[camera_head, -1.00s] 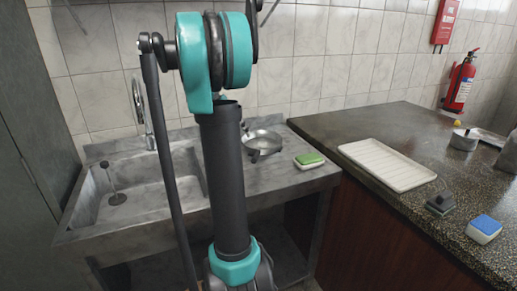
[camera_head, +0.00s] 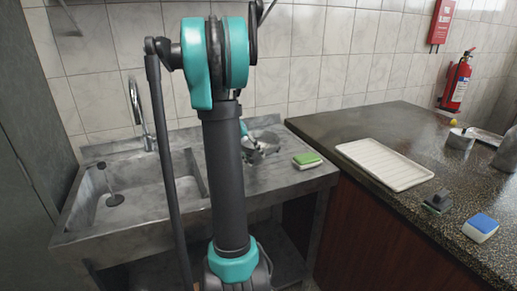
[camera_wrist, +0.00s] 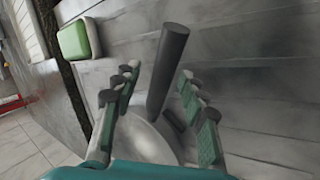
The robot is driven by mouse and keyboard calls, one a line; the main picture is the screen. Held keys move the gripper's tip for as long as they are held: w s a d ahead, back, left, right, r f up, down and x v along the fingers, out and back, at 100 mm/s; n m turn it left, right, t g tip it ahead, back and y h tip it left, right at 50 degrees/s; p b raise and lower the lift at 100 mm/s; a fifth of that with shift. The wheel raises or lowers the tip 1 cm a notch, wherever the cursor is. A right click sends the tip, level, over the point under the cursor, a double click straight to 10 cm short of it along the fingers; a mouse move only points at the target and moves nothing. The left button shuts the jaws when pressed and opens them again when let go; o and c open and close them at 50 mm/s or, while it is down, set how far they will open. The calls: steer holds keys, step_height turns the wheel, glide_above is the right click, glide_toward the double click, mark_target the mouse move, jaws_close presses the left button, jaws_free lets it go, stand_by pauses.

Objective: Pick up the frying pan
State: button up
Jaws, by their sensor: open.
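The frying pan (camera_head: 268,137) sits on the drainboard to the right of the sink basin, partly hidden by my arm and gripper in the head view. In the wrist view its dark round handle (camera_wrist: 168,65) runs up between my fingers, and its pale metal body (camera_wrist: 148,140) lies lower down, partly covered by the gripper. My gripper (camera_wrist: 158,73) is open, with one finger on each side of the handle. A gap shows between the handle and each fingertip.
A green-and-white sponge (camera_head: 307,160) lies right of the pan, also in the wrist view (camera_wrist: 78,40). The sink basin (camera_head: 120,195) is to the left. The counter at right holds a white tray (camera_head: 385,165), a blue sponge (camera_head: 481,227) and a small pot (camera_head: 461,139).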

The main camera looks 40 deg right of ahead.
jaws_close()
stand_by(0.5)
